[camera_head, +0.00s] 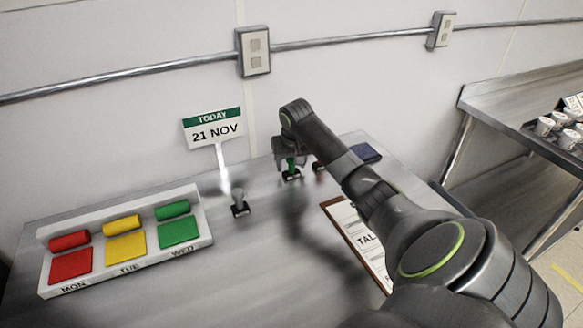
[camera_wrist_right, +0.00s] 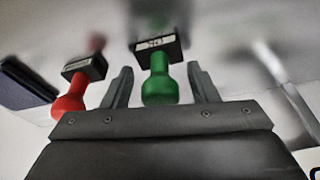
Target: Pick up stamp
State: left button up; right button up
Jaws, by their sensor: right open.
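Several stamps stand on the steel table. A green-handled stamp (camera_head: 291,171) with a black base is under my right gripper (camera_head: 290,158) in the head view. In the right wrist view my right gripper (camera_wrist_right: 160,69) is open, with one finger on each side of the green stamp's handle (camera_wrist_right: 160,90); no finger visibly closes on it. A red-handled stamp (camera_wrist_right: 70,104) stands outside the fingers; it shows partly in the head view (camera_head: 318,166), behind my arm. A grey-handled stamp (camera_head: 239,202) stands to the left. My left gripper is not in view.
A dark blue pad (camera_head: 366,153) lies near the back right. A clipboard (camera_head: 347,225) lies partly under my arm. A date sign (camera_head: 213,130) reads "TODAY 21 NOV". A white tray (camera_head: 204,238) holds red, yellow and green blocks marked MON, TUE, WED. The front middle is clear.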

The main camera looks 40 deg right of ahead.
jog(key=c, duration=1)
notch_tip(320, 180, up, 10)
jog(key=shift+r+b, duration=0.1)
jog(key=shift+b, duration=0.45)
